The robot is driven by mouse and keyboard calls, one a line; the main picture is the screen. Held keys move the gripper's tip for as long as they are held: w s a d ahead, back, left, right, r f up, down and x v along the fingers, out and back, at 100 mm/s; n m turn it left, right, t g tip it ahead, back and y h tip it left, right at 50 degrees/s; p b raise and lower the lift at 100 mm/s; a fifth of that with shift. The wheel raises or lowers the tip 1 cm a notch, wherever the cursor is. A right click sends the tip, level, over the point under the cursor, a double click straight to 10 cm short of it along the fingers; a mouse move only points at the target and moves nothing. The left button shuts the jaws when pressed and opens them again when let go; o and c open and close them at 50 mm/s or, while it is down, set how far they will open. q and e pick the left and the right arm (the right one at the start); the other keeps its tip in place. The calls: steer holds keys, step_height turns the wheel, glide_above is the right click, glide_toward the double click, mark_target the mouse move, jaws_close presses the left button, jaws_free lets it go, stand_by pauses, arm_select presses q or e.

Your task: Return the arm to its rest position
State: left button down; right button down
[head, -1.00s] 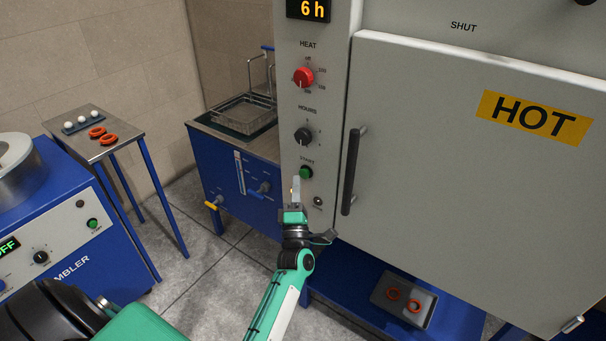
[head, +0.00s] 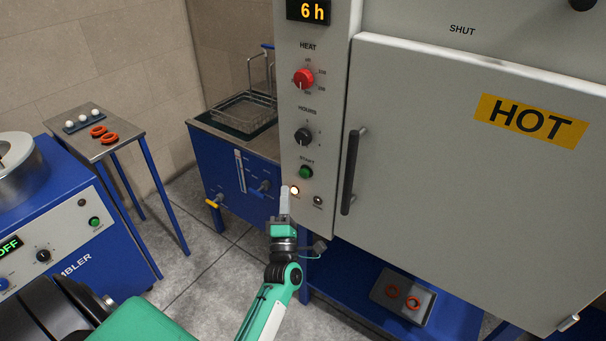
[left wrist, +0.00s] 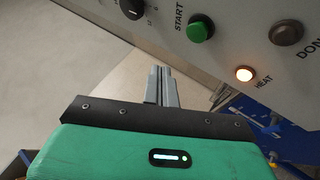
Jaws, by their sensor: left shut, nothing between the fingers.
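The heat lamp (head: 295,190) is lit beside the fingers. The oven door (head: 450,190) is shut and marked HOT. The display (head: 308,10) reads 6 h. My right gripper is not in view.
A metal tray (head: 425,312) with two orange rings lies on the blue shelf under the oven. A side table (head: 90,148) holds white balls and orange rings. The blue tumbler (head: 60,225) is at the left. A blue basket tank (head: 215,165) stands behind my gripper.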

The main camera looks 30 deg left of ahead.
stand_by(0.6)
arm_select(q)
steer(key=w+d+f+m+g+h, duration=0.1)
steer(key=d+f+m+h, duration=0.3)
steer(key=f, duration=0.5)
steer(key=d+f+m+g+h, duration=0.15)
steer(key=f+m+h, duration=0.3)
steer(key=f, duration=0.45)
steer(key=s+d+f+m+g+h, duration=0.25)
steer(key=s+f+m, duration=0.2)
steer(key=f, duration=0.65)
steer(key=s+d+f+m+g+h, duration=0.1)
steer(key=s+d+f+m+g, duration=0.4)
steer(key=f, duration=0.7)
steer(key=s+f+m+g+h+p, duration=0.1)
steer(key=s+f+m+g, duration=0.4)
steer(key=s+f, duration=1.3)
steer(key=s+a+f+m+g, duration=0.2)
steer(key=s, duration=0.9)
steer(key=s+a+f+m+g, duration=0.1)
steer(key=s+f+m+g, duration=0.1)
steer(key=s, duration=0.9)
steer(key=shift+s+a+m+g+y, duration=0.2)
steer(key=shift+a+m+g+y, duration=0.2)
steer(key=shift+m+g, duration=0.15)
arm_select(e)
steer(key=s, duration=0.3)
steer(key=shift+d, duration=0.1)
